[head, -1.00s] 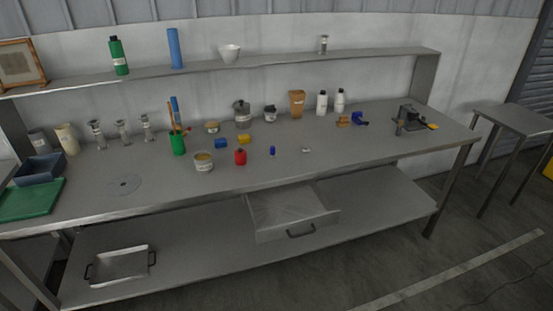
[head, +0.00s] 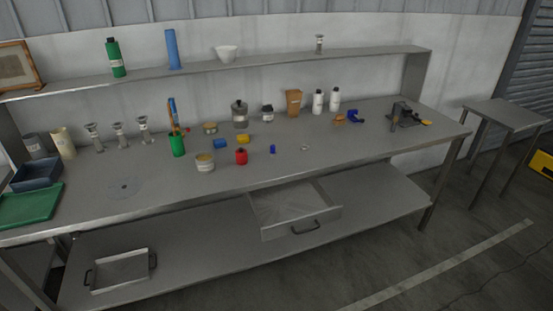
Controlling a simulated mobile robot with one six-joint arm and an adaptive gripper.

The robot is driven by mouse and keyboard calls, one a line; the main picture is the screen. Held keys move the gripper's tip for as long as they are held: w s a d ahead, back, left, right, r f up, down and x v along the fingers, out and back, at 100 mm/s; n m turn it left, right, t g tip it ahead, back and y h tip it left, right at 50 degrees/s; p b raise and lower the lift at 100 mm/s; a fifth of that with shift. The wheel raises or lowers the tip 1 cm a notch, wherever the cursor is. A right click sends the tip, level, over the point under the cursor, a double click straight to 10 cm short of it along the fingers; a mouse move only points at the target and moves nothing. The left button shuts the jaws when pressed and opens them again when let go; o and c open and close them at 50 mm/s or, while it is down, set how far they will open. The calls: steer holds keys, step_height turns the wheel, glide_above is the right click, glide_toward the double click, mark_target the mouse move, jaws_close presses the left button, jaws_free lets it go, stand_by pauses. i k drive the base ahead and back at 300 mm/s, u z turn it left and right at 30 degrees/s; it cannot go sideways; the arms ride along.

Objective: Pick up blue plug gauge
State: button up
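A small blue piece (head: 272,149), which looks like the blue plug gauge, stands on the grey workbench (head: 330,165) near its front middle. It is small in the head view, so its exact shape is hard to tell. It stands apart from the red container (head: 241,157) to its left. A larger blue block (head: 220,144) lies further left, beside a yellow block (head: 243,139). My gripper is not in view.
An open drawer (head: 299,212) juts out below the bench front. A tan tin (head: 205,162) and green pen cup (head: 177,145) stand left of the red container. A small pale ring (head: 306,148) lies to the right. The bench top's front right is clear.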

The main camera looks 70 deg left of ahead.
mark_target(272, 153)
steer(key=k, duration=1.3)
steer(key=u, duration=2.5)
steer(key=i, duration=0.7)
steer(key=z, duration=0.25)
